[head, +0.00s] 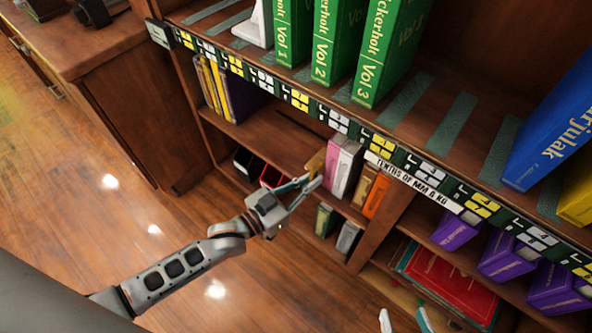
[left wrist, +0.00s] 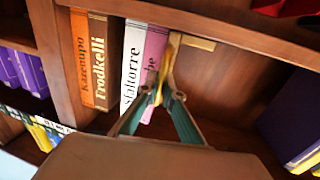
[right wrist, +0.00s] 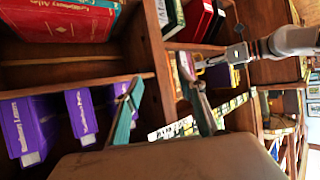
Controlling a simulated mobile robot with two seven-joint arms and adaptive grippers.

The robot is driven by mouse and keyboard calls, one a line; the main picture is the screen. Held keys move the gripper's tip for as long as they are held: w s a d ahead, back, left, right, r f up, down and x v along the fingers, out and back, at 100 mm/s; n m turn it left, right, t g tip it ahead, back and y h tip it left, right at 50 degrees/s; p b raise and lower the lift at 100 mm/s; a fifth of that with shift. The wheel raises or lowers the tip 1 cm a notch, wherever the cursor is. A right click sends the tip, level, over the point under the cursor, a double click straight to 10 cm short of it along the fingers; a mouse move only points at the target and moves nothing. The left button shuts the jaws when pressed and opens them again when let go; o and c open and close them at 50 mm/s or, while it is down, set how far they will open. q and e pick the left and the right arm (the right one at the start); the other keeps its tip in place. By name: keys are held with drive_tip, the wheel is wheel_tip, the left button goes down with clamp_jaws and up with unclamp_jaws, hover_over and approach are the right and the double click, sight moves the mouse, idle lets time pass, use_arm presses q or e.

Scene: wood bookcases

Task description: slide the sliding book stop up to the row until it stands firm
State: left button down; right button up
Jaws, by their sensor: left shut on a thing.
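The sliding book stop is a tan wooden piece (head: 316,160) at the left end of a short book row on the middle shelf; it also shows in the left wrist view (left wrist: 197,42). My left gripper (head: 314,184) is shut on its narrow upright part. The row holds a pink book (left wrist: 155,50), a white book (left wrist: 132,62), a brown book (left wrist: 97,60) and an orange book (left wrist: 80,58). The stop stands close beside the pink book; I cannot tell whether they touch. My right gripper (right wrist: 160,78) is open and empty, in front of the lower right shelves.
A shelf with green volumes (head: 333,40) and a white bookend (head: 256,24) is above. Purple books (head: 505,258) and red books (head: 450,283) fill the lower right compartments. The shelf left of the stop has free room, up to a purple book (head: 240,98).

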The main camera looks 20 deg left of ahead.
sight(334, 179)
use_arm(q)
drive_tip(key=shift+s+d, duration=0.35)
drive_tip(key=shift+d, duration=0.5)
drive_tip(key=shift+s+d, duration=0.35)
drive_tip(key=shift+d, duration=0.45)
drive_tip(key=shift+f, duration=0.1)
drive_tip(key=c, duration=2.2)
unclamp_jaws()
drive_tip(key=shift+s+a, duration=0.15)
drive_tip(key=shift+a, duration=0.05)
drive_tip(key=v, duration=1.1)
drive_tip(key=shift+s+a, duration=0.15)
drive_tip(key=shift+s, duration=0.1)
